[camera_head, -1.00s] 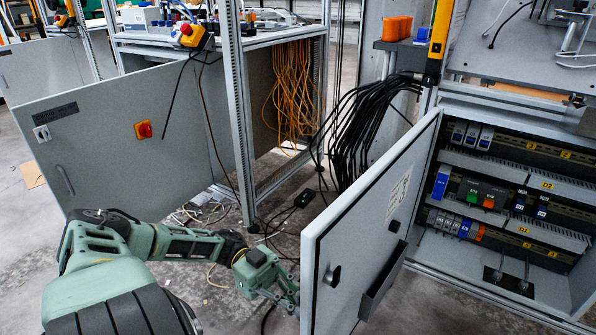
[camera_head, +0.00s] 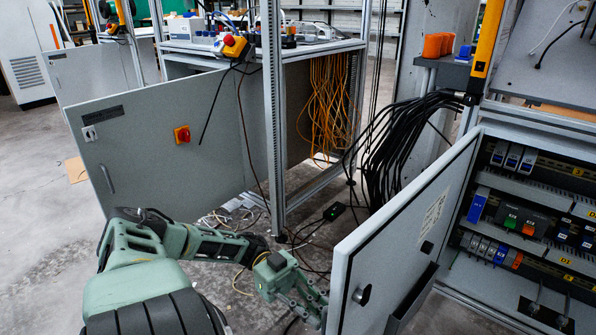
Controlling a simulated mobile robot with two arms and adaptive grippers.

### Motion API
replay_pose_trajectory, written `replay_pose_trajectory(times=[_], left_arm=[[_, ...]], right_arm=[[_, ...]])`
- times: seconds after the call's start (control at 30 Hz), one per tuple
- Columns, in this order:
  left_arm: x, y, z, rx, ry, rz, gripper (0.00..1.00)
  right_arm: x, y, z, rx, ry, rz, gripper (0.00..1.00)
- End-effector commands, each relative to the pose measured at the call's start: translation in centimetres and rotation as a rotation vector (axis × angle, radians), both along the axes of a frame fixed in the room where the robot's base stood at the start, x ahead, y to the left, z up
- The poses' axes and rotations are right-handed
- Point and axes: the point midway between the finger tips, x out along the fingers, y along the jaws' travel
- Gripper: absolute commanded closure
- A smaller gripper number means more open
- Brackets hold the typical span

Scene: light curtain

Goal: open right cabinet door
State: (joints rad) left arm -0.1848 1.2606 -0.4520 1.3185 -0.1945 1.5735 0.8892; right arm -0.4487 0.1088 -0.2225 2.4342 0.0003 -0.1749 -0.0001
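The right cabinet door (camera_head: 398,250) is a light grey panel standing wide open at the lower right. The side facing me has a black latch (camera_head: 362,295), a white label and a dark pocket low down. It is hinged on the right cabinet, whose inside (camera_head: 520,220) shows rails with several modules. My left gripper (camera_head: 312,305) is low at the door's free edge, on its left side. Its fingertips are beside or against that edge; I cannot tell whether they touch or grip it. My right gripper is not in view.
A metal frame post (camera_head: 272,110) rises between. Black cables (camera_head: 395,145) hang behind the right door, and loose cables lie on the floor.

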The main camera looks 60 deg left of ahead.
Motion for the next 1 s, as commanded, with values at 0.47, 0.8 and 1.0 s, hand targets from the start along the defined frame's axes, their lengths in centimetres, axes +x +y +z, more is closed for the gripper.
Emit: replay_pose_trajectory(times=[0.47, 0.8, 1.0], left_arm=[[-1.0, 8.0, -0.1, 0.001, -0.002, 0.002, 0.82], [-1.3, 9.3, -0.1, 0.0, 0.001, -0.001, 0.82], [-1.3, 9.2, -0.1, 0.0, 0.001, -0.001, 0.82]], right_arm=[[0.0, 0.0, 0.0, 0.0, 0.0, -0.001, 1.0], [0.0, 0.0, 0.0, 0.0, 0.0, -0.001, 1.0], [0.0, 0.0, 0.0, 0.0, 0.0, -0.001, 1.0]])
